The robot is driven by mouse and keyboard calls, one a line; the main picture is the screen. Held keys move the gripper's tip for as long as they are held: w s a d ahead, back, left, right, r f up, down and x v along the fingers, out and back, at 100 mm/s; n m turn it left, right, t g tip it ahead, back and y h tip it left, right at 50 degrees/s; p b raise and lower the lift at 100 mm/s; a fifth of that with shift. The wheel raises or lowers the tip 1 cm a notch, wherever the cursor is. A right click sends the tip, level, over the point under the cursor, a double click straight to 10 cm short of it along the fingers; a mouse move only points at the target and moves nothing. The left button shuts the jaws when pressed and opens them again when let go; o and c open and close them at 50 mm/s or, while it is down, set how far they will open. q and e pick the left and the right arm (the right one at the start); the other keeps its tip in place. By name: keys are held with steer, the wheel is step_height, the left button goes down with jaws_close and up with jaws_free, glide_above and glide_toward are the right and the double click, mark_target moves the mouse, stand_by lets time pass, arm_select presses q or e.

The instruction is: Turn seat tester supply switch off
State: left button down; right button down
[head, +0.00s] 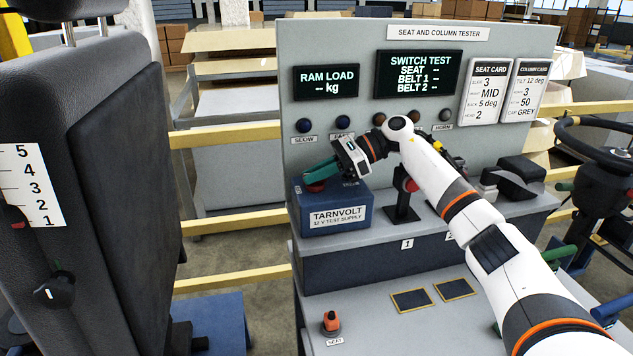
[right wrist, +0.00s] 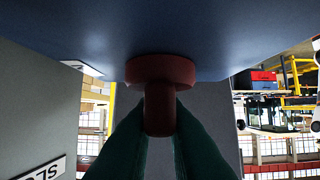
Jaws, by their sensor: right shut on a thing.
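The seat tester supply is a blue box (head: 352,198) labelled TARNVOLT 12 V TEST SUPPLY, on the grey tester's upper shelf. Its red switch (head: 316,187) is on top at the left, mostly covered by my right gripper (head: 318,174). In the right wrist view the red switch (right wrist: 160,70) shows as a round collar with a narrower handle against the blue box. The green fingers of my right gripper (right wrist: 160,118) are shut on that handle, one on each side. The switch's on and off marks cannot be read. My left gripper is not in view.
The tester's back panel (head: 300,150) stands close behind the gripper, with dark displays and a row of buttons. A black stand with a red part (head: 403,200) is right of the box. A black seat (head: 110,150) fills the left; a steering column (head: 600,180) stands right.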

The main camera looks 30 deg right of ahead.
steer(key=shift+g, duration=0.4)
steer(key=c, duration=1.5)
jaws_free()
steer(key=shift+o, duration=0.2)
steer(key=b+v, duration=0.1)
steer(key=v, duration=1.1)
steer(key=shift+f+b, duration=0.1)
steer(key=shift+b, duration=0.3)
